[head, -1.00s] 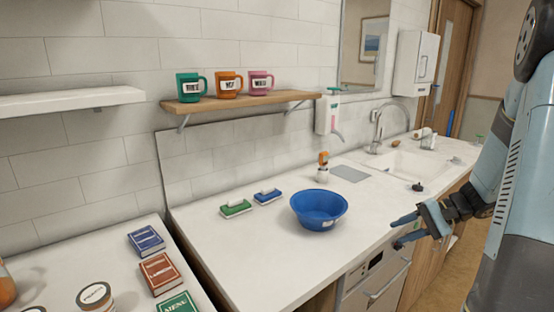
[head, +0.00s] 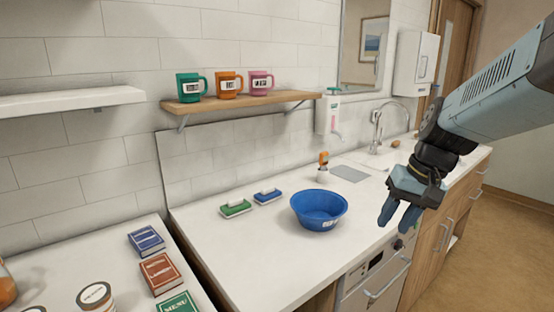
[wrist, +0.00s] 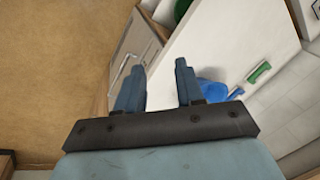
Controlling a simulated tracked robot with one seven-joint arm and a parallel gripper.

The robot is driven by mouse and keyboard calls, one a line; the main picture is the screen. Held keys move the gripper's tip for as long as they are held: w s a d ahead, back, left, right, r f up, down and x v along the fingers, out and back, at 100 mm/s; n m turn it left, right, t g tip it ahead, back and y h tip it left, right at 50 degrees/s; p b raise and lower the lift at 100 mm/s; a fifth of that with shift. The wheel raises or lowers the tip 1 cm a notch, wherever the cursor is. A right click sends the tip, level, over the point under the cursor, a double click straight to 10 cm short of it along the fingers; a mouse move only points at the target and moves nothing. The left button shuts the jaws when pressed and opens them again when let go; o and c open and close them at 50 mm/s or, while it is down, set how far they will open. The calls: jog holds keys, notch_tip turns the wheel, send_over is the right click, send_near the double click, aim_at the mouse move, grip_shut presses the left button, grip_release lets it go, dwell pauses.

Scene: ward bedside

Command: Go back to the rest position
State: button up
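My gripper (head: 398,217) hangs at the right of the head view, fingers pointing down, in front of the counter's front edge and to the right of the blue bowl. In the wrist view its two fingers (wrist: 160,88) stand apart with nothing between them, so it is open and empty.
A blue bowl (head: 320,211) stands on the white counter (head: 255,248). Three mugs stand on a wooden shelf (head: 240,102). Books lie at lower left. The floor (head: 500,250) at right is clear.

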jog(key=s+r+n+t+h, duration=0.1)
jog(key=s+r+t+h, duration=0.1)
jog(key=s+r+t, duration=0.2)
jog(key=s+r, duration=0.1)
jog(key=s, duration=0.2)
jog(key=shift+a+r+n+h, duration=0.15)
jog(key=shift+a+n+h, duration=0.25)
dwell(0.6)
